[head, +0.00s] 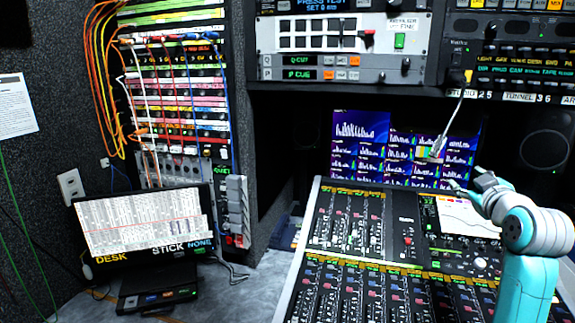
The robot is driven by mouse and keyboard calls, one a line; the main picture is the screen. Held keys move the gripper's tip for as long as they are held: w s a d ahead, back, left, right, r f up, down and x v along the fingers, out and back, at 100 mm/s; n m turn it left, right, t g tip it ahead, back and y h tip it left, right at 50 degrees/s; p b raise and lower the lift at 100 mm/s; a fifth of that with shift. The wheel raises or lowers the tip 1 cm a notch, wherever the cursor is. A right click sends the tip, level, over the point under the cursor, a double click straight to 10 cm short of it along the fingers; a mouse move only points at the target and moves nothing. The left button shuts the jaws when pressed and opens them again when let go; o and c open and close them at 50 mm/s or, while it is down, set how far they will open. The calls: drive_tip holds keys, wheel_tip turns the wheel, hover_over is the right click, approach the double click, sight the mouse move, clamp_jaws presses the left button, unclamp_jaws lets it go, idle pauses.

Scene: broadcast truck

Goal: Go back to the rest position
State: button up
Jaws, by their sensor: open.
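My gripper (463,179) is at the right, on the end of my teal and white arm. It is open, and I see nothing between its fingers. In the picture it lies in front of the lower right of the blue screen, above the far part of the mixing desk (317,262). I cannot tell how far above the desk it is. No other object is named by the task.
A thin pale cable or stem (452,118) hangs from the upper rack close to my gripper. A lit monitor (358,130) stands behind the desk. A laptop-like screen (140,222) and a patch bay with cables (178,100) are at the left.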

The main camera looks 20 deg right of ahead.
drive_tip(key=s+a+f+m+y, duration=0.1)
drive_tip(key=a+f, duration=0.4)
drive_tip(key=f, duration=0.5)
drive_tip(key=a+f, duration=0.6)
drive_tip(key=f, duration=0.4)
drive_tip(key=s+a+f+m+y, duration=0.1)
drive_tip(key=s+a+f, duration=0.3)
drive_tip(key=a+f, duration=0.25)
drive_tip(key=s+a+f+y, duration=0.1)
drive_tip(key=s+a+f, duration=0.4)
drive_tip(key=f, duration=0.2)
drive_tip(key=s+a+f+y, duration=0.1)
drive_tip(key=s+a+f, duration=0.35)
drive_tip(key=s, duration=0.35)
drive_tip(key=s+a+f+y, duration=0.1)
drive_tip(key=s+a+f, duration=0.2)
drive_tip(key=s+a, duration=0.4)
drive_tip(key=s+a+r+y, duration=0.1)
drive_tip(key=s+a, duration=0.1)
drive_tip(key=s, duration=0.7)
drive_tip(key=s+a+r+g+y, duration=0.1)
drive_tip(key=s+a+r, duration=0.1)
drive_tip(key=s, duration=0.8)
drive_tip(key=shift+s+a+r, duration=0.15)
drive_tip(key=shift+s+a, duration=0.15)
